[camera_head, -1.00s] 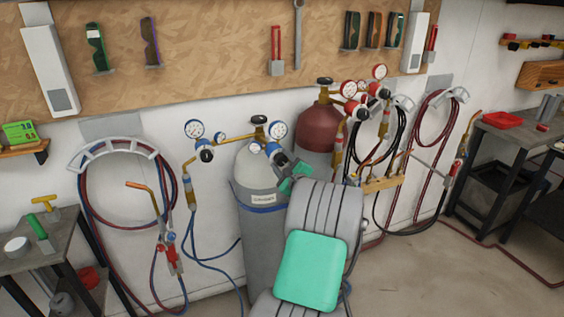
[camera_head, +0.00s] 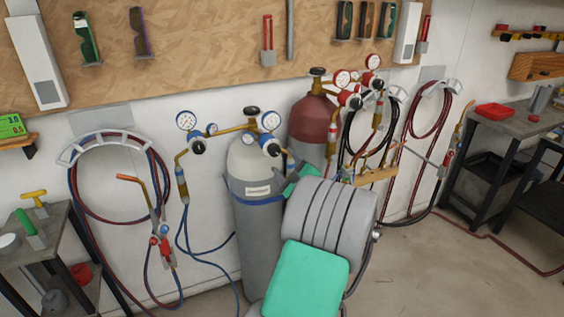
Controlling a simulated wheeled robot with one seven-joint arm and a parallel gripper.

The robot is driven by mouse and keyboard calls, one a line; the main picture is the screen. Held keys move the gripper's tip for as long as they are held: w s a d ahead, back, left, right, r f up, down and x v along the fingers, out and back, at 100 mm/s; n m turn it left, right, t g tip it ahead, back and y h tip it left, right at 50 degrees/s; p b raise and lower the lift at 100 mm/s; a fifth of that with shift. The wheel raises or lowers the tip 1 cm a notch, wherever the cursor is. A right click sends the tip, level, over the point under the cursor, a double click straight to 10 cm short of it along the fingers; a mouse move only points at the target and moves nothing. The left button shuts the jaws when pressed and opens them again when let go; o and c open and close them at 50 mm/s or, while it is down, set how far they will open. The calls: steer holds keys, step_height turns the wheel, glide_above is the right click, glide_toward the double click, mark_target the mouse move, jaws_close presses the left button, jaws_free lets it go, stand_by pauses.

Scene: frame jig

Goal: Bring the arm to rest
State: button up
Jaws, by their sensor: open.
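My arm rises from the bottom middle, with a grey ribbed link (camera_head: 330,222) and a green panel (camera_head: 305,280). It is folded in front of the gas cylinders. A smaller green part (camera_head: 302,181) of my arm shows behind the ribbed link. My gripper and its fingertips do not show; the arm links may hide them. The arm overlaps the right side of the grey cylinder (camera_head: 258,225) in the picture. I cannot tell whether they touch.
A dark red cylinder (camera_head: 313,122) with gauges stands behind. Hoses hang on wall holders at left (camera_head: 112,147) and right (camera_head: 440,90). A small table (camera_head: 40,248) stands at left, a dark bench (camera_head: 500,135) at right.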

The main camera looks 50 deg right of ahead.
steer(key=s+a+f+n+g+y, duration=0.2)
steer(key=a+f+n+g+y, duration=0.15)
steer(key=f+n, duration=0.4)
steer(key=s+a+f+n+g+y, duration=0.15)
steer(key=a+f+n, duration=0.3)
steer(key=f, duration=0.55)
steer(key=s+a+f+n+g+y, duration=0.55)
steer(key=s+a+f, duration=0.25)
steer(key=s+a, duration=0.3)
steer(key=s+a+r+n+g, duration=0.4)
steer(key=a+r+g, duration=0.1)
steer(key=a, duration=0.5)
steer(key=w+a+r+n+t, duration=0.1)
steer(key=w+a+r+n, duration=0.2)
steer(key=a, duration=0.4)
steer(key=w+a+r+n+t+h, duration=0.1)
steer(key=w+a+r+n, duration=0.3)
steer(key=a, duration=0.3)
steer(key=w+a+r+n+t, duration=0.1)
steer(key=w+a+r+n, duration=0.3)
steer(key=w+a+r, duration=0.2)
steer(key=shift+a, duration=1)
